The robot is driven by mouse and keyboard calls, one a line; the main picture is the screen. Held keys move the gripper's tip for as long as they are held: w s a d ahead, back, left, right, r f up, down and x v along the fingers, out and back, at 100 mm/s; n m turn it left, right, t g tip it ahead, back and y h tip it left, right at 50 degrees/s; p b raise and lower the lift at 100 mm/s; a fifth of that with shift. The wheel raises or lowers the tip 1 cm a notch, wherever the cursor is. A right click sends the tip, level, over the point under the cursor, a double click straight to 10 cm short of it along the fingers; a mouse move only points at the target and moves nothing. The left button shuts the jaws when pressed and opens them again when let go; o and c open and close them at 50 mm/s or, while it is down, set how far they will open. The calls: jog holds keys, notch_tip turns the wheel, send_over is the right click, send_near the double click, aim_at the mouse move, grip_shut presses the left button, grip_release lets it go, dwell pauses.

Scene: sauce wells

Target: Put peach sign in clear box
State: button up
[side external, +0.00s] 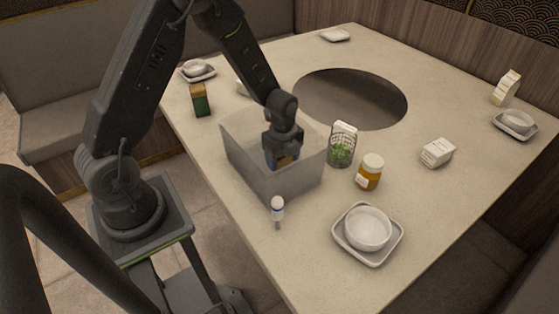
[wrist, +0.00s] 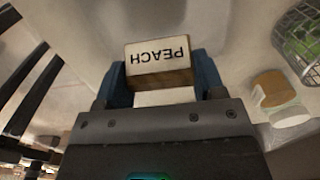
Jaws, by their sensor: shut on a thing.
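The peach sign (wrist: 158,60) is a small block with a white face reading PEACH, upside down in the wrist view. My gripper (wrist: 160,85) is shut on it, with a blue finger on each side. The clear box (side external: 243,160) is a see-through grey container near the table's left edge in the side view. My gripper (side external: 284,162) is lowered inside the box's opening there, and its fingers show through the near wall. The sign is mostly hidden in the side view. I cannot tell whether it touches the box floor.
A wire basket with greenery (side external: 341,150) and an orange jar (side external: 369,172) stand right of the box. A small white-capped bottle (side external: 277,208) stands in front. A bowl on a square plate (side external: 367,232) is nearer. A round hole (side external: 350,98) opens behind.

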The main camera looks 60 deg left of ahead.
jog(key=shift+f, duration=3)
jog(key=shift+f, duration=0.1)
jog(key=o, duration=0.9)
